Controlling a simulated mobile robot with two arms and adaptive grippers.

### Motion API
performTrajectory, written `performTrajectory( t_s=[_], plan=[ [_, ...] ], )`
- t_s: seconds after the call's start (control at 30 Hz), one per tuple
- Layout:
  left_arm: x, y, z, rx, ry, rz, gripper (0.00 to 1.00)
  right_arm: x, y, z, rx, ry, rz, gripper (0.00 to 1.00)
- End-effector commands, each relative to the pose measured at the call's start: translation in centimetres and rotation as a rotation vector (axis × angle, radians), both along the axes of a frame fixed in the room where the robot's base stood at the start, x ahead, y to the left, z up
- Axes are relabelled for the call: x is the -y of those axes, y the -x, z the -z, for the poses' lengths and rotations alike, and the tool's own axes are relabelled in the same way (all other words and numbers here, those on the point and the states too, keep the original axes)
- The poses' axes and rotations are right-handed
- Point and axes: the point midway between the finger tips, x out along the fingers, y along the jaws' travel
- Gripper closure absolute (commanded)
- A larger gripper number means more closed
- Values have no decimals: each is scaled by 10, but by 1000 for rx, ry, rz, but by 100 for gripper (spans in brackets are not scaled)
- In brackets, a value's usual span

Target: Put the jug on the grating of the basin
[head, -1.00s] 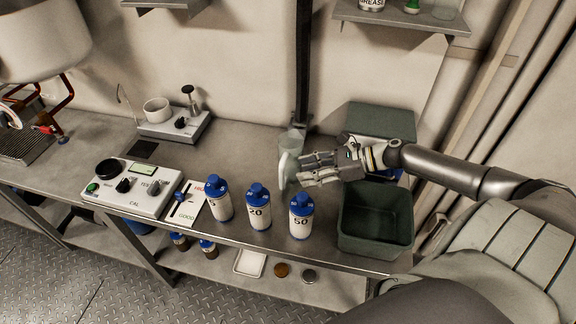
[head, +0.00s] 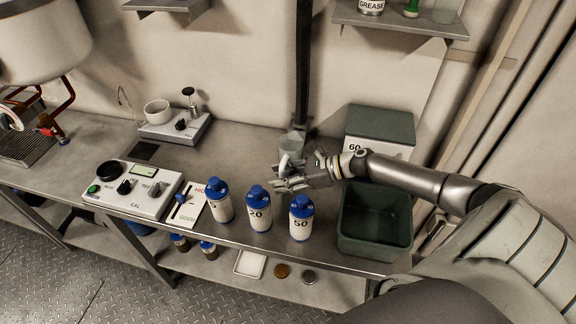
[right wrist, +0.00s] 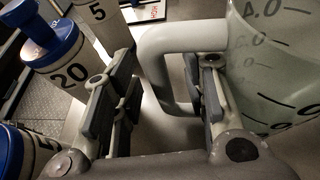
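The jug (head: 297,141) is translucent with a white handle and stands upright on the bench near the back post. In the right wrist view its graduated wall (right wrist: 270,62) is at the right, and its handle (right wrist: 180,38) reaches between my fingers. My right gripper (head: 281,180) is at the handle. Its fingers (right wrist: 160,85) are apart, with a gap beside the handle. A slatted grating (head: 24,146) lies at the far left under a large vessel. A dark flat square (head: 145,150) lies near a thin curved spout; I cannot tell which is the basin's. My left gripper is not in view.
Bottles marked 5 (head: 220,205), 20 (head: 259,212) and 50 (head: 301,218) stand along the front edge. An open green bin (head: 374,246) is at the right, a closed one (head: 380,124) behind. A control box (head: 128,203) and a device with a cup (head: 175,128) stand left.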

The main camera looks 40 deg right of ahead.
Motion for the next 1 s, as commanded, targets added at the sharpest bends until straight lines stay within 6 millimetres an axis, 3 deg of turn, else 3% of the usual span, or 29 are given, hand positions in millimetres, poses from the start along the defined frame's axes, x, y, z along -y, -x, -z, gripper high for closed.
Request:
performTrajectory(
  t_s=[0.13,0.43,0.83,1.0],
  plan=[
    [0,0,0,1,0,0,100,0,0,0,0,0,0,61],
    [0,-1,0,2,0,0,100,0,0,0,0,0,0,100],
    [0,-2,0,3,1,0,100,1,0,-3,2,1,0,100],
    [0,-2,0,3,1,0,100,1,0,-25,4,4,-2,100]
  ],
)
